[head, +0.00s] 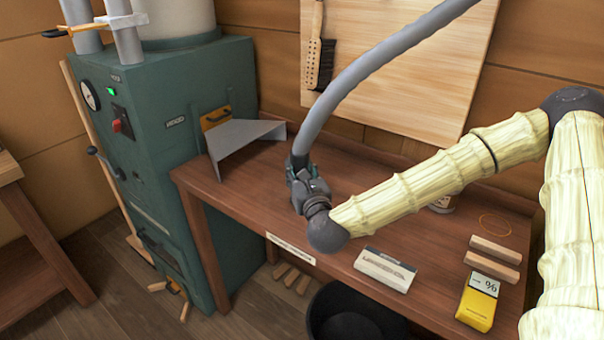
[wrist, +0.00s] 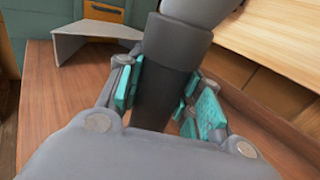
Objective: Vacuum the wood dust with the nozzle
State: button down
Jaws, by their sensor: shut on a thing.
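My gripper (head: 308,182) is shut on the dark nozzle (wrist: 162,85) at the end of a grey hose (head: 345,85). In the wrist view, teal finger pads (wrist: 165,98) sit on both sides of the nozzle. The hose rises from the gripper to the upper right. My gripper is over the left part of the brown workbench (head: 245,190). The nozzle's mouth is hidden behind the gripper, so I cannot tell whether it touches the bench top. I cannot make out any wood dust in either view.
A grey angled metal piece (head: 240,140) stands at the bench's left end, beside a green machine (head: 170,170). A white labelled box (head: 385,270), wood blocks (head: 495,255) and a yellow meter (head: 478,302) lie to the right. A black bin (head: 345,315) stands below the front edge.

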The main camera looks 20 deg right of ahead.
jog(key=shift+w+a+b, duration=0.4)
jog(key=shift+w+a, duration=0.5)
jog(key=shift+w, duration=0.2)
dwell(0.3)
notch_tip(320, 180, up, 8)
jog(key=p, duration=0.3)
dwell(0.5)
dwell(0.3)
